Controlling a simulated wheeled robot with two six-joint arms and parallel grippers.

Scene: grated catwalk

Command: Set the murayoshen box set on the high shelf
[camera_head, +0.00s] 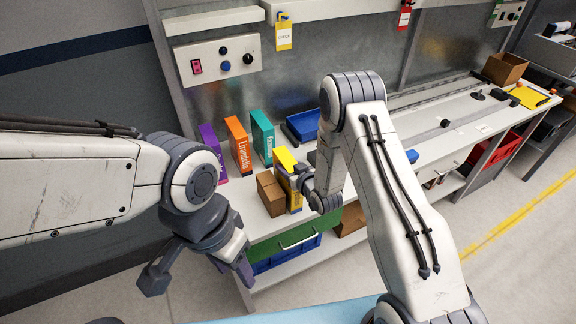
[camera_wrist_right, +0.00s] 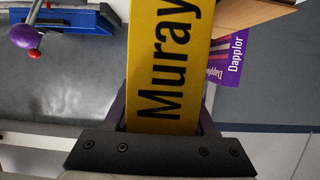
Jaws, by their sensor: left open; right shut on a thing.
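The yellow murayoshen box set (camera_head: 287,182) is upright at the workbench, beside a brown carton. My right gripper (camera_head: 302,180) is shut on it. I cannot tell whether its base touches the bench. In the right wrist view the box (camera_wrist_right: 168,65) shows large "Muray" lettering between the fingers (camera_wrist_right: 165,125). My left gripper (camera_head: 200,278) is open and empty, low in front of the bench. The high shelf (camera_head: 213,20) is a white ledge at the top of the head view; the visible part looks bare.
Purple (camera_head: 212,150), orange (camera_head: 238,145) and teal (camera_head: 262,136) boxes stand in a row behind the brown carton (camera_head: 271,193). A blue tray (camera_head: 303,124) lies right of them. A control panel (camera_head: 218,60) and a yellow tag (camera_head: 284,34) are below the shelf.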

